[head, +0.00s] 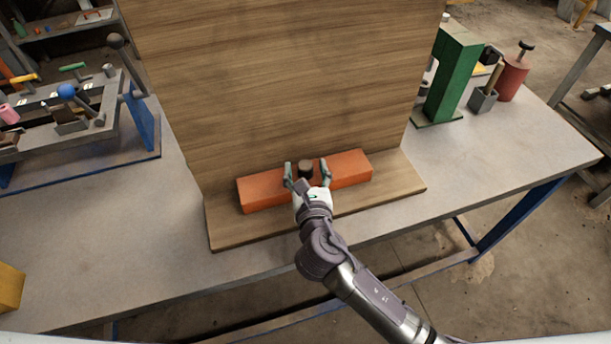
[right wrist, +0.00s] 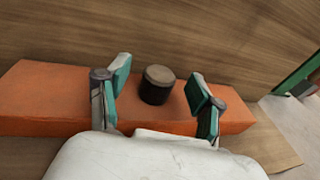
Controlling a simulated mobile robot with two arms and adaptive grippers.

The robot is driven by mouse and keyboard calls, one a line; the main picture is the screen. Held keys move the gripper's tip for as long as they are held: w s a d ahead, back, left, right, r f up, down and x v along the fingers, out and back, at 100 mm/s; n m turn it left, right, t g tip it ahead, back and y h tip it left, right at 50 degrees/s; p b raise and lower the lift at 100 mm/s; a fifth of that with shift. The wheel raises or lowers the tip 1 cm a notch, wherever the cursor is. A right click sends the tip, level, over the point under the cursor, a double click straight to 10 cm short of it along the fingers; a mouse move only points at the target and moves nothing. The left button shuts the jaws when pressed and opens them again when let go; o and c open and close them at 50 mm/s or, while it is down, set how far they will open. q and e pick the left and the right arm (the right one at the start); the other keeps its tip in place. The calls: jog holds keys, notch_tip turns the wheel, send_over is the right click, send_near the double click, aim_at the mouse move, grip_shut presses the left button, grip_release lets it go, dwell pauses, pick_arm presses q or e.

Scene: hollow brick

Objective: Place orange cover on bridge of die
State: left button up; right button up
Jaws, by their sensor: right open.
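The orange cover (head: 262,190) is a long bar lying on the wooden base at the foot of an upright wooden panel. It also shows in the right wrist view (right wrist: 45,97). A dark round knob (right wrist: 157,85) with a brown top stands out from its middle. My right gripper (head: 306,167) is open, with one finger on each side of the knob. In the right wrist view, gaps show between the knob and both fingers. I cannot make out the bridge of the die. My left gripper is not in view.
The wooden panel (head: 285,75) rises behind the cover and hides what is behind it. A green post (head: 452,75) and a red canister (head: 513,77) stand at the right. A tool rack (head: 75,115) stands at the left. The grey tabletop (head: 490,155) has free room at the right.

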jog(key=shift+x, duration=1)
jog(key=shift+s, duration=0.1)
jog(key=shift+c, duration=0.3)
grip_shut()
